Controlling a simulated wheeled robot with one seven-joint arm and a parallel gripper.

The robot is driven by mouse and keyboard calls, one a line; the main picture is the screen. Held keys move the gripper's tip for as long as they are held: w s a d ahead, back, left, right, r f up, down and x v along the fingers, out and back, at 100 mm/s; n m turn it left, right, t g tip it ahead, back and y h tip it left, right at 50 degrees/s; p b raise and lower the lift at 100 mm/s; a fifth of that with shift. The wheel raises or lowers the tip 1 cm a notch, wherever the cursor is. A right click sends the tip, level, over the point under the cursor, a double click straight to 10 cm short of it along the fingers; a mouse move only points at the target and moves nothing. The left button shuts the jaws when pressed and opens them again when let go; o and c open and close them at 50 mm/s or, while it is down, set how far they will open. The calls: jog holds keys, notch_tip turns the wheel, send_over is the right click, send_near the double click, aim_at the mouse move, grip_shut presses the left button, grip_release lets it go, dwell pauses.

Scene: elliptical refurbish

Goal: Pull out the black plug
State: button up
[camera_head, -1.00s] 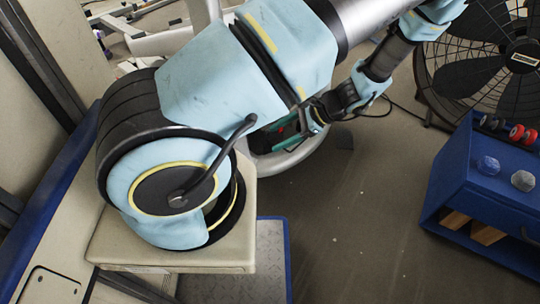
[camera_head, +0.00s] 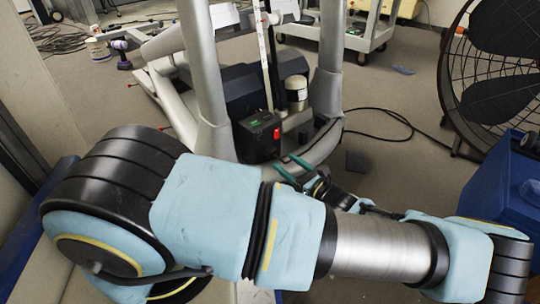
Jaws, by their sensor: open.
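My gripper (camera_head: 291,167) is in the middle of the view, with two teal fingers spread apart and nothing seen between them. It is in front of and just below right of a black box (camera_head: 252,140) with a red switch and a small green mark. The box sits low on the grey elliptical machine's frame (camera_head: 213,140). A black cable (camera_head: 385,138) loops over the floor to the right of the frame. I cannot make out the black plug itself; it is too small or hidden near the box and gripper.
A blue cabinet (camera_head: 490,190) and a large black fan (camera_head: 500,85) stand at the right. A silver canister (camera_head: 296,93) is behind the box. A drill (camera_head: 121,55) and a wheeled cart (camera_head: 350,35) are farther back.

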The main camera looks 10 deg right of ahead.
aim_at(274, 153)
jog(key=b+x, duration=0.1)
jog(key=x, duration=0.6)
jog(key=shift+w+a+b, duration=0.25)
jog(key=shift+w+b, duration=0.05)
jog(key=shift+b, duration=0.1)
grip_shut()
dwell(1.0)
